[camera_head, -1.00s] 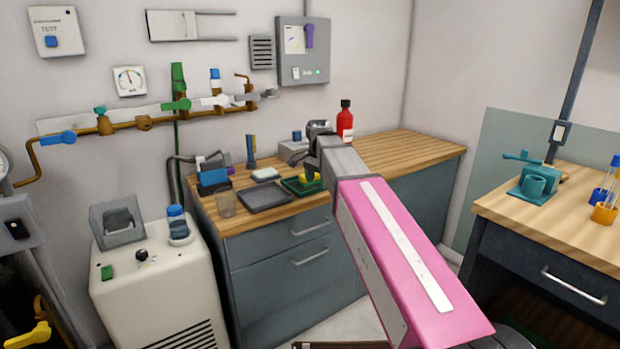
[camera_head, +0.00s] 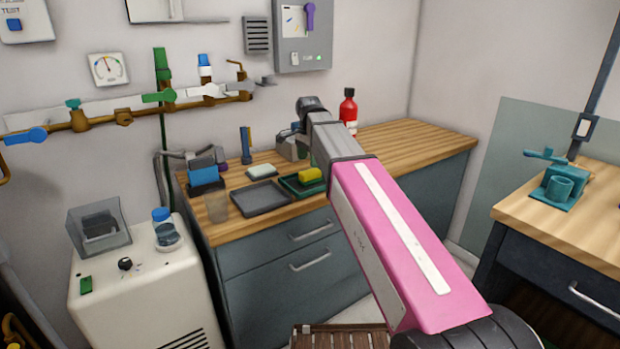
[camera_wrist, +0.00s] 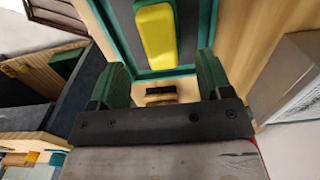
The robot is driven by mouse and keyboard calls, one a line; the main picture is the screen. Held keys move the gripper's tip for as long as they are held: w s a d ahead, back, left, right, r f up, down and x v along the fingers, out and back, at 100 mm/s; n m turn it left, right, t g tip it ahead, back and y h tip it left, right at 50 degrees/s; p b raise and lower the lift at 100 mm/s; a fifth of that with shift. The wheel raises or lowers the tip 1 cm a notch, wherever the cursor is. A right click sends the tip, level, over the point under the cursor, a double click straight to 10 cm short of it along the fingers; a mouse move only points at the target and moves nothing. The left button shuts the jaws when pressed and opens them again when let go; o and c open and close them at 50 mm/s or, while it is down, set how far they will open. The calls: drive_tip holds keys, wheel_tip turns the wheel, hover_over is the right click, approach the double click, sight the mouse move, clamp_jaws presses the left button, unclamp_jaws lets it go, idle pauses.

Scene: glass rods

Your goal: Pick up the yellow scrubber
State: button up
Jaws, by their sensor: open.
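The yellow scrubber (camera_head: 311,175) lies in a green tray (camera_head: 290,188) on the wooden counter. In the wrist view the scrubber (camera_wrist: 156,35) sits on the dark floor of the tray, whose green rim (camera_wrist: 165,73) crosses the picture above my gripper (camera_wrist: 164,72). My gripper is open and empty, with one green finger on each side. The scrubber appears beyond the fingertips, roughly between their lines, and apart from them. In the head view my pink arm reaches over the counter, and the fingers cannot be made out clearly.
A grey tray (camera_head: 262,198) and a white bar (camera_head: 261,171) lie left of the green tray. A clear cup (camera_head: 216,206) and a blue item (camera_head: 204,175) stand further left. A red bottle (camera_head: 348,108) stands behind my arm. The counter's right side (camera_head: 415,142) is bare.

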sight(310, 171)
drive_tip(key=shift+w+d+f, duration=0.1)
drive_tip(key=shift+f, duration=1.4)
drive_tip(key=shift+d+f, duration=0.1)
drive_tip(key=shift+f, duration=1.4)
drive_tip(key=c, duration=1)
